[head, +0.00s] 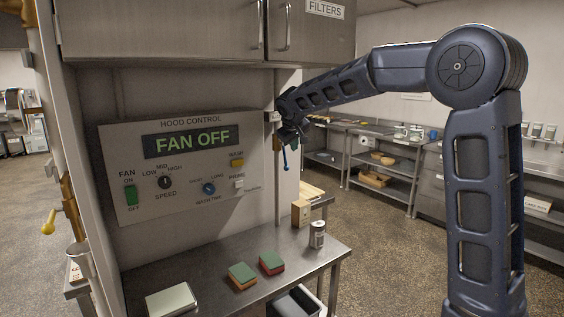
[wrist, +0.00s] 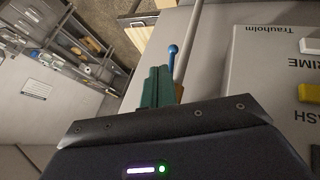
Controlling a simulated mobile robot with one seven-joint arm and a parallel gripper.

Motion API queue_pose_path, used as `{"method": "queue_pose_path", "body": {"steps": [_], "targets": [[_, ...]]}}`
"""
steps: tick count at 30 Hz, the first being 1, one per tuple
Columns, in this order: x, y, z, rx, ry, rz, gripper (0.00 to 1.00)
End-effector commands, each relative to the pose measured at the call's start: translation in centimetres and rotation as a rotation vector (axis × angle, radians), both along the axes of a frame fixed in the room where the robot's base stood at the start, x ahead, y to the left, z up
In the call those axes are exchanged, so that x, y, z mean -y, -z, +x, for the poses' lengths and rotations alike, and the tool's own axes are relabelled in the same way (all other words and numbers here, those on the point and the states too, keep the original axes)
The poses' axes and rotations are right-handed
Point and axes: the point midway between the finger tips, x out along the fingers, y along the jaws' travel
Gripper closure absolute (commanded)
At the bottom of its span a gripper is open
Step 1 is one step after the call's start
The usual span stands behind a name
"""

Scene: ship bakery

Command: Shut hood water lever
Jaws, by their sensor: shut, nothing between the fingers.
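The blue hood water lever (head: 286,160) sits on the vertical pipe (head: 278,205) beside the hood control panel. In the head view its ball end hangs downward, roughly along the pipe; its upper part is hidden behind my gripper. The wrist view, turned upside down, shows the lever's blue ball (wrist: 173,49) just past my fingertips. A bit of the brass-coloured valve body (wrist: 179,92) shows beside the fingers. My gripper (wrist: 158,70) is shut and empty, its green fingers together close beside the lever. I cannot tell whether they touch it.
The hood control panel (head: 180,168) reads FAN OFF and stands left of the pipe. Cabinets (head: 165,30) hang above. A steel counter (head: 215,280) below holds sponges (head: 271,262), a can (head: 317,234) and a wooden block (head: 300,212). Open floor lies to the right.

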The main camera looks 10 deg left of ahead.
Motion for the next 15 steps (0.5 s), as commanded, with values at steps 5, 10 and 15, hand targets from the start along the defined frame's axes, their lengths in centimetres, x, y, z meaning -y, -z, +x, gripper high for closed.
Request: {"method": "queue_pose_path", "body": {"steps": [5, 10, 15], "targets": [[-3.9, 0.7, 0.7, 0.017, -0.042, -0.008, 1.0], [-5.2, 0.8, 0.8, 0.025, -0.057, -0.009, 1.0], [-5.2, 0.8, 0.8, 0.025, -0.057, -0.01, 1.0]]}}
